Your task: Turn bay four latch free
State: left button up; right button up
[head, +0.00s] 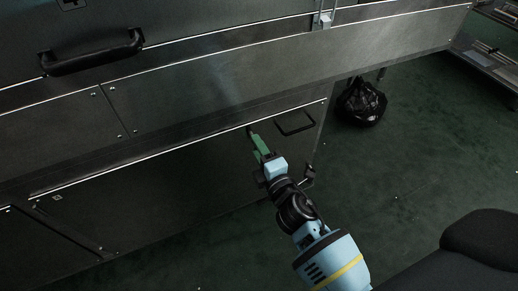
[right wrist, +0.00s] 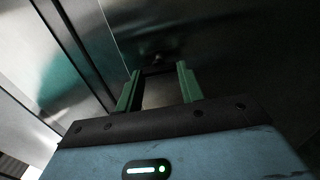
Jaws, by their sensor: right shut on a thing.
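The latch (head: 250,130) is a small dark piece at the top edge of a dark lower panel (head: 200,170), left of a black loop handle (head: 295,122). My right gripper (head: 256,140) reaches up to it from below, and its green fingers are closed on it. The fingers hide much of the latch, so I cannot tell its angle. In the right wrist view, the right gripper (right wrist: 158,74) has its fingers apart at the width of a held thing, with a dark shape (right wrist: 155,62) at their tips. My left gripper is not in view.
A large black handle (head: 92,55) sticks out from the upper panel. A metal bracket (head: 322,20) sits on the ledge above. A black bag (head: 361,103) lies on the green floor to the right, near a metal shelf (head: 490,55). The floor right of my arm is mostly clear.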

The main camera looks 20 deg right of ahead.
jog(key=o, duration=1)
jog(key=s, duration=0.7)
jog(key=shift+s+d+p, duration=0.2)
jog(key=shift+s+p, duration=0.1)
jog(key=shift+s, duration=0.1)
